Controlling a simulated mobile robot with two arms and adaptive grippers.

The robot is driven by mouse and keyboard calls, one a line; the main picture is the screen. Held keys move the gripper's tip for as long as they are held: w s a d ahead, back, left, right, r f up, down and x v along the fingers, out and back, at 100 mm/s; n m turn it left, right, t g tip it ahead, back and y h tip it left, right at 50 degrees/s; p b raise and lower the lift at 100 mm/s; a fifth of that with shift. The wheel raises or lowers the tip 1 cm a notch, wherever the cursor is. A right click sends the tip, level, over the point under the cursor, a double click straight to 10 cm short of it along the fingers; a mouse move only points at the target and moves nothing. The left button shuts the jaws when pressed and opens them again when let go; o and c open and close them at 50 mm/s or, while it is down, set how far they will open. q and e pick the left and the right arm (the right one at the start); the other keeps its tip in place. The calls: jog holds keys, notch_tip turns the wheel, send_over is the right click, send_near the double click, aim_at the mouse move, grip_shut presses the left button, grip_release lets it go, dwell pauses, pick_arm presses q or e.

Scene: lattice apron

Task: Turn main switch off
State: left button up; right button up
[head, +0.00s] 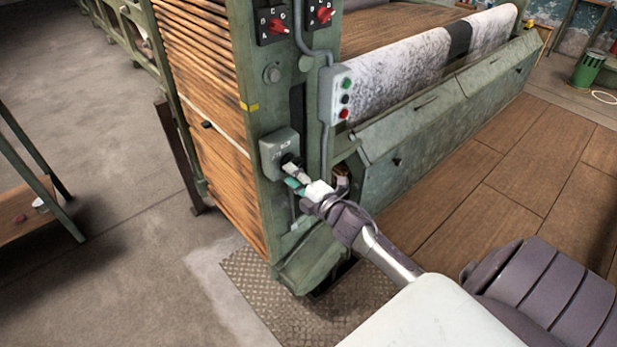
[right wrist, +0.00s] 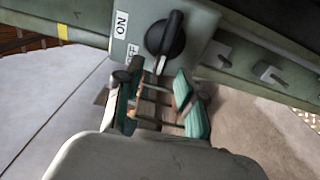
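The main switch is a grey box (head: 279,150) on the green machine post in the head view. In the right wrist view its black rotary knob (right wrist: 165,36) shows with a white pointer line, close to upright in the picture. An ON label (right wrist: 122,24) and a partly covered OFF label (right wrist: 132,50) sit left of the knob. My right gripper (head: 291,175) is at the lower front of the box. In the right wrist view the gripper (right wrist: 160,73) has its teal-padded fingers apart, just below the knob; contact cannot be told. My left gripper is out of view.
A button box (head: 345,95) with green and red buttons hangs above right of the switch. Red rotary switches (head: 275,25) sit higher on the post. A slatted wooden side (head: 205,110) is at left. A checkered plate (head: 290,315) lies on the floor below.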

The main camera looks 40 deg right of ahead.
jog(key=s, duration=0.9)
jog(key=shift+s+d, duration=0.3)
jog(key=shift+d, duration=0.1)
jog(key=s+a+f+m+g+h, duration=0.1)
jog(key=s+f+m+g, duration=0.25)
jog(key=f, duration=0.75)
jog(key=s+f+m+g, duration=0.25)
jog(key=s+f, duration=0.25)
jog(key=f, duration=0.6)
jog(key=s+a+f+m+g+h, duration=0.15)
jog(key=s+f+m, duration=0.25)
jog(key=f, duration=0.7)
jog(key=s+a+f+m+g, duration=0.2)
jog(key=s+f, duration=0.3)
jog(key=s, duration=0.4)
jog(key=s+a+f+m+g+y, duration=0.1)
jog(key=s+a+f+g, duration=0.3)
jog(key=s, duration=0.5)
jog(key=s+a+f+m+g, duration=0.3)
jog(key=s+f, duration=0.4)
jog(key=s, duration=0.3)
jog(key=shift+a+f+m, duration=0.2)
jog(key=shift+a+m, duration=0.1)
jog(key=shift+a, duration=0.2)
jog(key=shift+g, duration=0.25)
